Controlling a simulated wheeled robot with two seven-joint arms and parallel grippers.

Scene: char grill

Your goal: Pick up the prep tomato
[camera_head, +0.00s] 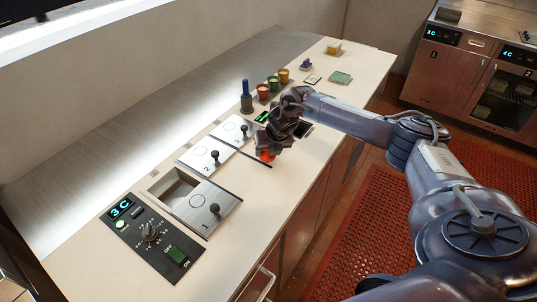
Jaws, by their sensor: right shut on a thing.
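A red-orange round thing (266,156), which looks like the tomato, shows just below my right gripper (272,148), over the white counter near the numbered lids. My right gripper comes in from the right, points down and is shut on it. The gripper's dark fingers hide much of the tomato. I cannot tell whether the tomato touches the counter. My left gripper is not in view.
The counter (235,262) holds a control panel (152,236), an open well beside lid 1 (205,204), lids with upright black knobs, a blue-handled tool (246,97) and several coloured cups. A green item (340,77) lies farther back. Cabinets (470,85) stand at right.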

